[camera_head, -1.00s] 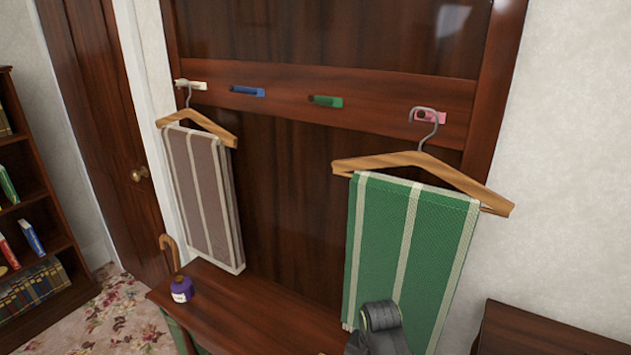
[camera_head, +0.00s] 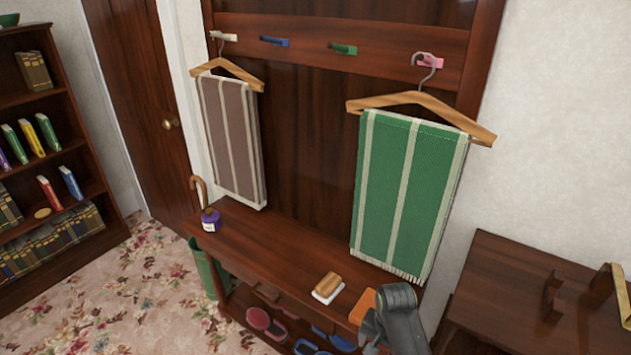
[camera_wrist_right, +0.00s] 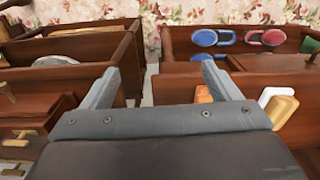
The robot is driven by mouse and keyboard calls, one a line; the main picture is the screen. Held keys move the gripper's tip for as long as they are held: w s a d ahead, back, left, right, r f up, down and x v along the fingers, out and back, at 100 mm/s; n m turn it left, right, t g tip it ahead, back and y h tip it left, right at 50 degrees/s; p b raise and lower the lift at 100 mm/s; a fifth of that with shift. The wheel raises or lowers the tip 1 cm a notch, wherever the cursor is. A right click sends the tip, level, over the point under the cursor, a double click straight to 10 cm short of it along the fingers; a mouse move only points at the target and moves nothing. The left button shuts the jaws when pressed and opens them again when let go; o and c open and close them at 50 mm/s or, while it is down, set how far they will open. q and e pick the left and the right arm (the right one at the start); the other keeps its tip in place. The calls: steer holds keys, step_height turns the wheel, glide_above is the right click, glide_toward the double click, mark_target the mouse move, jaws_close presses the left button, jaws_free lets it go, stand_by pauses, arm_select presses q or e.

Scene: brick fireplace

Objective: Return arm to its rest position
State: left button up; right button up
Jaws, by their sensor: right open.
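My right arm shows at the bottom of the head view, with its gripper (camera_head: 370,335) low in front of the bench. The right wrist view shows that gripper (camera_wrist_right: 160,78) with its two grey fingers wide apart and nothing between them. My left gripper is in neither view. A green striped towel (camera_head: 408,195) hangs on a wooden hanger (camera_head: 420,103) from the pink hook (camera_head: 430,62) at the right. A brown striped towel (camera_head: 232,140) hangs on another hanger from the white hook (camera_head: 228,37) at the left.
The bench (camera_head: 265,255) bears a purple bottle (camera_head: 210,221), a brush (camera_head: 328,287) and an orange item (camera_head: 362,306). Shoes (camera_head: 265,323) lie on its lower shelf. A side table (camera_head: 500,285) stands right and a bookcase (camera_head: 65,160) left. Flowered carpet (camera_head: 150,285) is clear.

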steer(key=s+d+f+n+b, duration=0.1)
steer(key=s+d+f, duration=0.1)
steer(key=s+f, duration=0.45)
steer(key=s+d+f+n, duration=0.1)
steer(key=s+d+f, duration=0.2)
steer(key=f, duration=0.6)
steer(key=s+d+f+n+b, duration=0.1)
steer(key=s+d+f, duration=0.1)
steer(key=s+f, duration=0.45)
arm_select(q)
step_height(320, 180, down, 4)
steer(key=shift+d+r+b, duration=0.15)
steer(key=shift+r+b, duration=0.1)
steer(key=shift+b, duration=0.4)
arm_select(e)
steer(key=s+d+f+n, duration=0.1)
steer(key=s+f, duration=0.3)
steer(key=s, duration=0.4)
steer(key=s+d+f+n, duration=0.1)
steer(key=s+d+f, duration=0.3)
steer(key=s, duration=0.5)
steer(key=s+d+f+n+t+h, duration=0.1)
steer(key=s+d+f, duration=0.1)
steer(key=s+f, duration=0.3)
steer(key=s, duration=0.4)
steer(key=shift+s+d+f, duration=0.15)
steer(key=shift+d+f, duration=0.1)
steer(key=shift+d, duration=0.15)
